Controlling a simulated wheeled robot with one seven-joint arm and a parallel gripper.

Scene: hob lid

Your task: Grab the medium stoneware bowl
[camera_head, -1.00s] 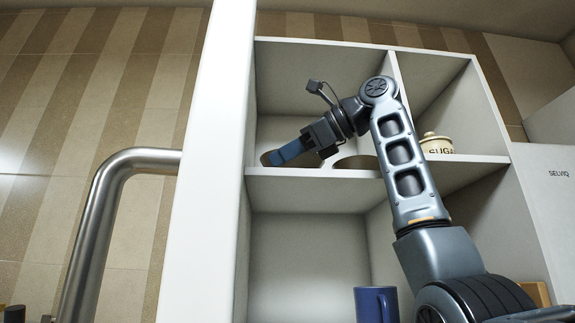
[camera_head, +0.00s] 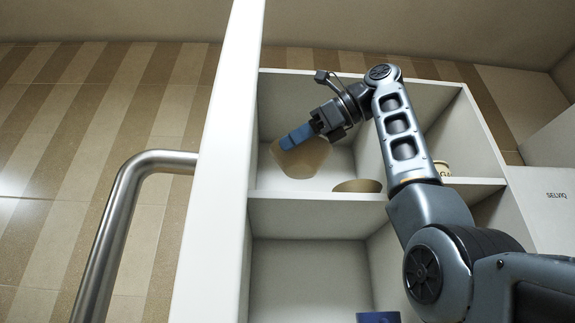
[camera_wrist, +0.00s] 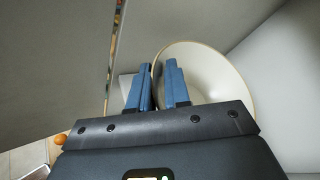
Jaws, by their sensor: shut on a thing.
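The stoneware bowl (camera_head: 303,160) is tan outside and hangs in the upper left compartment of the cabinet, lifted above the shelf. In the wrist view its pale inside (camera_wrist: 215,75) shows, with the rim running between the blue fingers. My gripper (camera_head: 292,139) is shut on the bowl's rim in the head view. In the wrist view the gripper (camera_wrist: 164,75) has one finger inside the bowl and one outside. A second tan bowl (camera_head: 358,186) sits on the same shelf to the right, partly hidden by the shelf edge.
A sugar jar (camera_head: 441,168) stands in the upper right compartment, mostly behind my arm. A blue mug (camera_head: 378,317) shows low in the lower compartment. The white cabinet side panel (camera_head: 218,160) and the divider (camera_head: 368,150) flank the held bowl.

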